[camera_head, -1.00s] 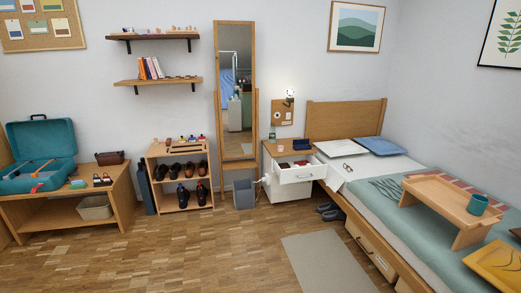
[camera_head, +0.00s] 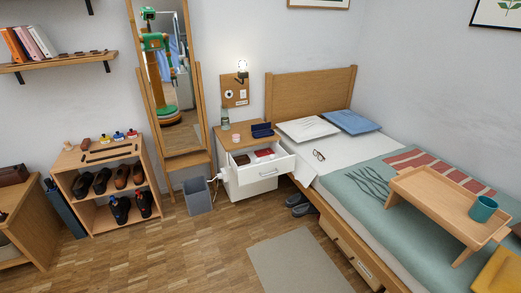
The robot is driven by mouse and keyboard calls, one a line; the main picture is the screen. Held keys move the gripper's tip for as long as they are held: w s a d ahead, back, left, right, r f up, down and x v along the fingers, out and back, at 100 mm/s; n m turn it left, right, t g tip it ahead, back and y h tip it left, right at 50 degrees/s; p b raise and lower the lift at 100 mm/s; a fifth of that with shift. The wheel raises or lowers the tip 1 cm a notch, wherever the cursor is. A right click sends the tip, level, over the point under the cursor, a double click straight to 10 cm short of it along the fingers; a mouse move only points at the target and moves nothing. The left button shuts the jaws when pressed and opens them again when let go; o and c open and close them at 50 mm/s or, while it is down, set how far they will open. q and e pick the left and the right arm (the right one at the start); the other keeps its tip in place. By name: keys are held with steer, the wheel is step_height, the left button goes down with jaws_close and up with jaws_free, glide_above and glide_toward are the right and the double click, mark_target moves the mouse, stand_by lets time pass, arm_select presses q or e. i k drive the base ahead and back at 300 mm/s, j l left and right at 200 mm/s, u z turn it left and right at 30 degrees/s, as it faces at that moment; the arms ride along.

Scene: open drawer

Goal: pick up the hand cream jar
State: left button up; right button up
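A white nightstand with a wooden top (camera_head: 247,129) stands left of the bed, its upper drawer (camera_head: 268,172) pulled open. A small pinkish jar-like thing (camera_head: 236,137) is on the top near its left edge; it may be the hand cream jar, but it is too small to be sure. Inside the drawer lie a red flat thing (camera_head: 264,154) and a small brown and whitish thing (camera_head: 242,160). The drawer's front wall hides part of its inside. Neither of my grippers is in view.
A clear bottle (camera_head: 225,120) and a dark blue open case (camera_head: 262,130) also stand on the nightstand. A grey bin (camera_head: 198,197) is at its left. The bed (camera_head: 335,155) stands on the right, with shoes (camera_head: 298,204) beside it. The floor in front is clear apart from a grey rug (camera_head: 300,264).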

mark_target(236, 138)
steer(key=i+l+u, duration=0.15)
steer(key=i, duration=0.25)
steer(key=i+l+u, duration=0.15)
steer(key=i, duration=0.25)
